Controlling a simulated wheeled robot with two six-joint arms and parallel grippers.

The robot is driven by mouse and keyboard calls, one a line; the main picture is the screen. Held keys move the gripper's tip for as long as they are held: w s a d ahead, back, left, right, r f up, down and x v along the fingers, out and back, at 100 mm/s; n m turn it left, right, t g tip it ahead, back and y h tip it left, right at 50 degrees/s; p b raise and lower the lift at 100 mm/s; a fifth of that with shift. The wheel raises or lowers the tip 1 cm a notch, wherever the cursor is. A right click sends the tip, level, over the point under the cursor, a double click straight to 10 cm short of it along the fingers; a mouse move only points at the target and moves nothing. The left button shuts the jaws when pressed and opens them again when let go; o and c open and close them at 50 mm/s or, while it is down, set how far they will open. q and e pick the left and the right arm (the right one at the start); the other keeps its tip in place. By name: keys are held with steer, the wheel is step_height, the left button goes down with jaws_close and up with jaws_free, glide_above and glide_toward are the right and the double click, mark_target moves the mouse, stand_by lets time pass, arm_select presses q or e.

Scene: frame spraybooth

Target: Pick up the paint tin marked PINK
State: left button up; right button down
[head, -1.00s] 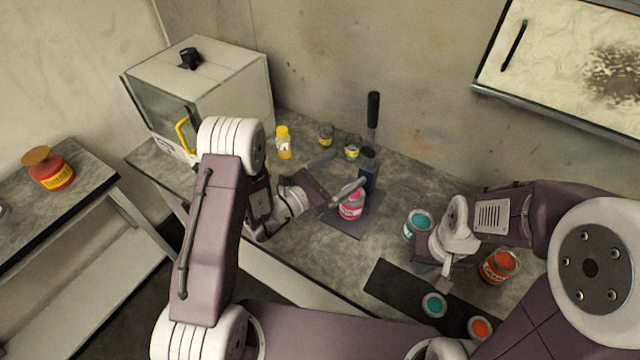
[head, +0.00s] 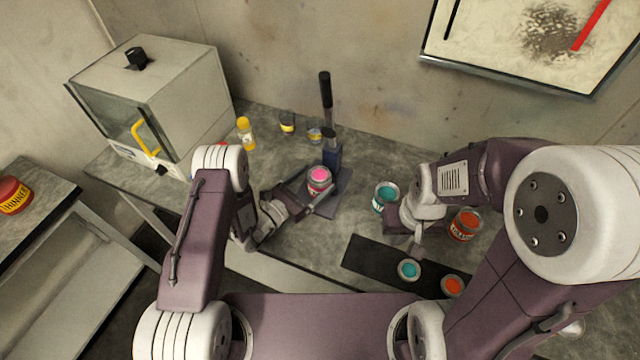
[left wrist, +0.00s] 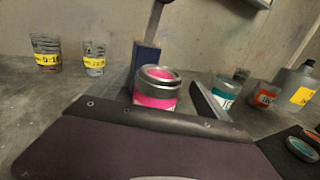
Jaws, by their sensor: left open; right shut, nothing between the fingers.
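The open paint tin with pink paint (head: 320,176) stands upright on the grey base plate (head: 327,209) of a lever tool with a dark upright handle. It also shows in the left wrist view (left wrist: 157,88), a pink band below its metal rim; its lettering is not readable. My left gripper (head: 316,194) is open, low at the tin's near side, one finger to each side of it. I cannot tell whether either finger touches it. My right gripper (head: 416,250) is shut and empty, low between the teal and orange tins, partly hidden by its own arm.
A teal tin (head: 386,197) and an orange tin (head: 465,225) stand to the right. A black mat (head: 364,258) holds a teal lid (head: 408,270) and an orange lid (head: 453,286). A yellow bottle (head: 246,133) and glass cups (head: 287,122) stand at the back left, near a white cabinet (head: 184,95).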

mark_target(326, 170)
arm_select(q)
steer(key=p+x, duration=0.1)
steer(key=x, duration=0.3)
steer(key=shift+w+d, duration=0.2)
steer(key=shift+w, duration=0.1)
steer(key=shift+w+d, duration=0.3)
steer(key=shift+d, duration=0.1)
steer(key=shift+a, duration=0.15)
steer(key=c, duration=1.9)
steer(key=shift+r, duration=0.35)
step_height(326, 170, up, 4)
steer(key=p, duration=0.3)
steer(key=p+v, duration=0.1)
steer(key=v, duration=0.5)
steer(key=p+v, duration=0.1)
steer(key=v, duration=0.5)
steer(key=f+p+v, duration=0.1)
steer(key=v, duration=0.5)
